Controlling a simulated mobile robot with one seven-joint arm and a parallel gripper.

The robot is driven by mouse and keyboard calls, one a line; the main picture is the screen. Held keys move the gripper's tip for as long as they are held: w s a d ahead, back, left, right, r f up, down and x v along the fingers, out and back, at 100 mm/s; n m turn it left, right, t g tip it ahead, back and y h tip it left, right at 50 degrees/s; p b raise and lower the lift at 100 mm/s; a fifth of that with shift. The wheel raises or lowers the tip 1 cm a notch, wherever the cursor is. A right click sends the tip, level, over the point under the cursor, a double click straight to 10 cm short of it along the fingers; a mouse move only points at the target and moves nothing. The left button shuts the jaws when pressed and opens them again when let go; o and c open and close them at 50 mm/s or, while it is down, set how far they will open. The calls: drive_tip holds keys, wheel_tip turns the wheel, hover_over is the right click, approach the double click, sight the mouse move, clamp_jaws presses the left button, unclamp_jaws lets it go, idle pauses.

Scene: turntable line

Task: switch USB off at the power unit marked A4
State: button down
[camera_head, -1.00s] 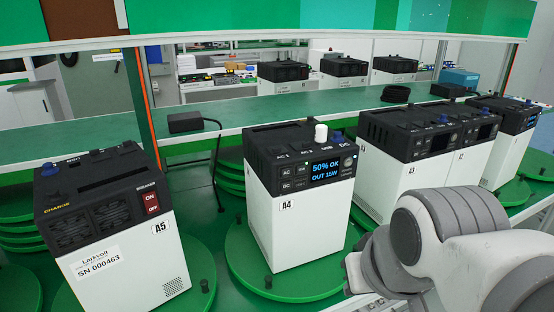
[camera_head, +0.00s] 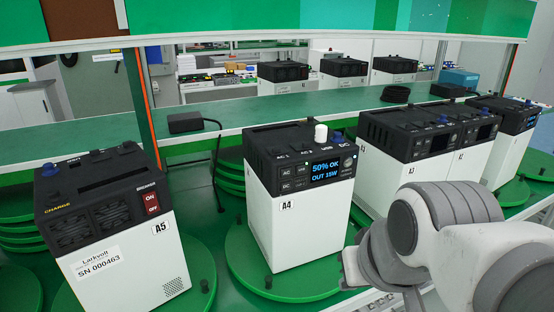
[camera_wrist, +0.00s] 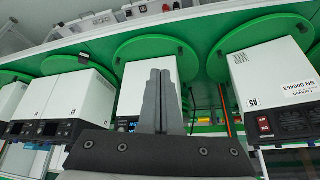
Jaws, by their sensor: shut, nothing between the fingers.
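The power unit marked A4 (camera_head: 300,225) is a white box with a black top, standing upright on a green turntable (camera_head: 240,265). Its lit screen (camera_head: 326,171) reads 50% OK, OUT 15W. AC and DC buttons (camera_head: 286,179) sit left of the screen, a round socket right of it. A white knob (camera_head: 321,133) stands on top. In the head view my arm is right of A4; the fingertips are not clear.
Unit A5 (camera_head: 130,262), with a red ON/OFF breaker (camera_head: 152,203), stands to the left on its own turntable. Units A3 (camera_head: 395,190) and A2 stand close together to the right, with another unit (camera_head: 507,145) beyond. A black block (camera_head: 186,122) with a cable lies on the shelf behind.

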sight(301, 169)
drive_tip(key=w+d+m+t+p, duration=0.1)
drive_tip(key=w+m, duration=0.1)
drive_tip(key=w, duration=0.8)
drive_tip(key=w+d+m+t+y+p, duration=0.1)
drive_tip(key=w+m, duration=0.2)
drive_tip(key=w, duration=0.7)
drive_tip(key=shift+w+d+r+t, duration=0.2)
drive_tip(key=shift+w+r+t, duration=0.15)
drive_tip(key=shift+r+t, duration=0.1)
drive_tip(key=w+a+p, duration=0.2)
drive_tip(key=w+p, duration=0.1)
drive_tip(key=w, duration=0.5)
drive_tip(key=shift+w+a, duration=0.2)
drive_tip(key=shift+a, duration=0.2)
drive_tip(key=shift+w, duration=0.1)
idle(0.6)
drive_tip(key=shift+w+a, duration=0.1)
drive_tip(key=shift+w, duration=0.15)
